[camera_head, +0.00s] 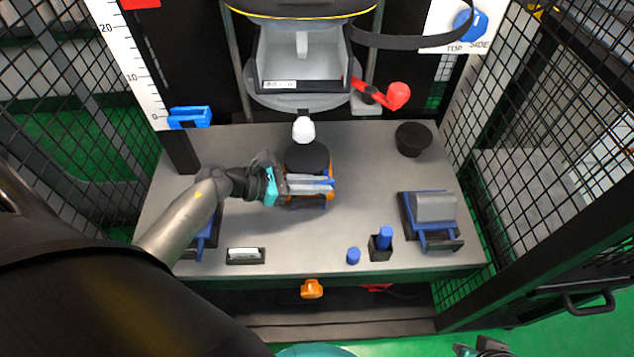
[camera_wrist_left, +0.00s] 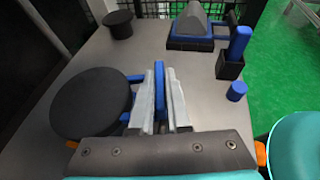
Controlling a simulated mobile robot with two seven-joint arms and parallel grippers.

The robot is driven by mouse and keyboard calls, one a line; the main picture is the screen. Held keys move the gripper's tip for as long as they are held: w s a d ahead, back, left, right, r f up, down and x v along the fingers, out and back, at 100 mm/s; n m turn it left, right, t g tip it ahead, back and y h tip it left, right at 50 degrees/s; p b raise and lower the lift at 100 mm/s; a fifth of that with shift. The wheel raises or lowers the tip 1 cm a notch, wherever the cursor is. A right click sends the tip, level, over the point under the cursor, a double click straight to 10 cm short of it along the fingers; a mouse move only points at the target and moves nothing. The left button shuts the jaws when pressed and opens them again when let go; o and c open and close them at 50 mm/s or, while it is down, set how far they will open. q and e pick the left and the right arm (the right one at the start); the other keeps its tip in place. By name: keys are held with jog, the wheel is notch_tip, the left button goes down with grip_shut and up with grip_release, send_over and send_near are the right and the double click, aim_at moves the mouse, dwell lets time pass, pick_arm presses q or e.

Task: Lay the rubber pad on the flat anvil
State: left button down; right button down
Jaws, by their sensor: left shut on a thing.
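The rubber pad appears to be the black disc (camera_head: 306,157) with a blue handle (camera_wrist_left: 159,78). The disc also shows in the left wrist view (camera_wrist_left: 92,103), beside my fingers. Blue bars run from the disc to the upright handle plate. My left gripper (camera_head: 312,185) is shut on that handle. The disc is in front of the white striker tip (camera_head: 303,129). Orange and black parts (camera_head: 318,203) show under my gripper; they may belong to the flat anvil, mostly hidden. I cannot tell whether the disc touches it. My right gripper (camera_head: 485,347) is partly cut off at the bottom edge.
A rounded grey block (camera_head: 436,207) sits in a blue-handled holder at right. A black cup (camera_head: 413,139) stands behind it. A blue peg in a black box (camera_head: 381,247) and a blue cylinder (camera_head: 353,256) are at the front. Mesh walls (camera_head: 540,150) flank the table.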

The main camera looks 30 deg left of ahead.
dwell(0.7)
pick_arm(q)
jog(key=c, duration=0.8)
grip_release()
jog(key=shift+f, duration=0.1)
